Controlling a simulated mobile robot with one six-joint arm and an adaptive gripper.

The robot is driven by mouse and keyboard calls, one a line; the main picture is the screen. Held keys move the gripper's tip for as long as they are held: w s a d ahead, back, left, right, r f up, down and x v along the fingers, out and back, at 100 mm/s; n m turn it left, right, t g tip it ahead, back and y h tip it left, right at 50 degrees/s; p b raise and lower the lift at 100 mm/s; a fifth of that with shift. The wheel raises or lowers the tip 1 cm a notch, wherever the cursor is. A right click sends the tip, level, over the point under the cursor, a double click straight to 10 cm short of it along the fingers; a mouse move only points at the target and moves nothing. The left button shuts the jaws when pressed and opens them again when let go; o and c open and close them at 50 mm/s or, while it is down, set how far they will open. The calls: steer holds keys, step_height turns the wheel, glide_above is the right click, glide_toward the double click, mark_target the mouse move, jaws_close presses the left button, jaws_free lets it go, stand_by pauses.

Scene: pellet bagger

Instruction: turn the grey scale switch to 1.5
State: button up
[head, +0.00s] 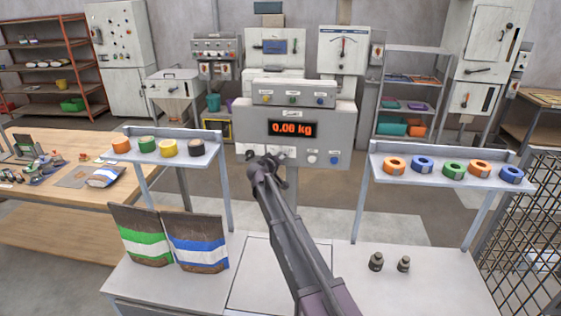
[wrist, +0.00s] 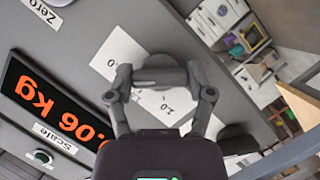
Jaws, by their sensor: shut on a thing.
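The grey scale switch (wrist: 160,78) is a dark round knob on a white dial plate (wrist: 117,50) in the wrist view. My gripper (wrist: 162,88) is shut on it, one finger on each side. A 2.0 mark shows on the plate below the knob; the other marks are hidden or too small to read, and I cannot tell where the switch points. In the head view my gripper (head: 267,163) reaches the lower left of the grey scale panel (head: 338,122) and hides the switch. The red display (head: 293,129) reads 0.06 kg.
White and blue buttons (head: 323,159) sit right of my gripper on the panel. Racks of coloured tape rolls flank the bench, left (head: 166,147) and right (head: 452,169). Two bags (head: 170,240) stand front left; two small dark weights (head: 390,263) stand front right.

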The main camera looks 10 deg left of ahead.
steer(key=n+t+h+b, duration=0.1)
steer(key=n+b, duration=0.1)
steer(key=n, duration=0.1)
steer(key=shift+f+n+h+b, duration=0.15)
steer(key=shift+n+h+b, duration=0.15)
steer(key=shift+h+b, duration=0.1)
steer(key=shift+n+t+h+b, duration=0.55)
steer(key=shift+n+b, duration=0.4)
steer(key=shift+n, duration=0.75)
steer(key=shift+r, duration=0.2)
steer(key=o, duration=1.1)
steer(key=shift+w, duration=0.1)
steer(key=v, duration=1.2)
